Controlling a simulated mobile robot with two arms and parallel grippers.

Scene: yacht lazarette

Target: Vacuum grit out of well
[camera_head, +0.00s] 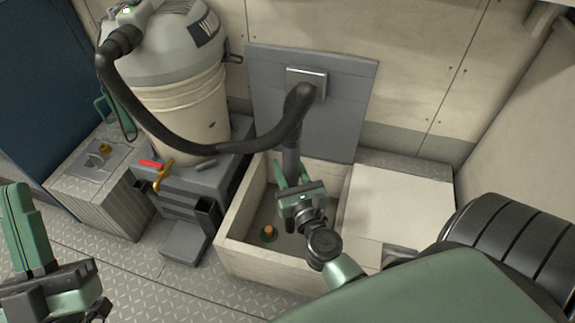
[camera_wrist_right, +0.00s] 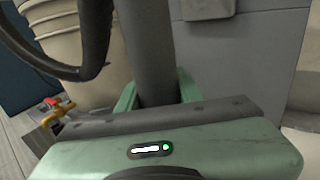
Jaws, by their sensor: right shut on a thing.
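A canister vacuum (camera_head: 178,75) with a cream drum and grey lid stands at the back left. Its black hose (camera_head: 160,128) loops down and right to a dark wand. My right gripper (camera_head: 293,182) is shut on the vacuum wand (camera_head: 291,158), which also shows between the green fingers in the right wrist view (camera_wrist_right: 152,60). The wand's lower end is hidden behind the gripper. The well (camera_head: 243,218) is a pale open box below; an orange-topped fitting (camera_head: 268,232) sits on its dark floor. I cannot make out grit. My left gripper (camera_head: 25,240) is at the far left, apart from everything.
A grey panel (camera_head: 345,110) leans upright behind the well. A pale closed lid (camera_head: 400,205) adjoins it on the right. A grey stand (camera_head: 225,150) with a red and a yellow handle holds the vacuum. Checkered floor (camera_head: 135,265) is free at front left.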

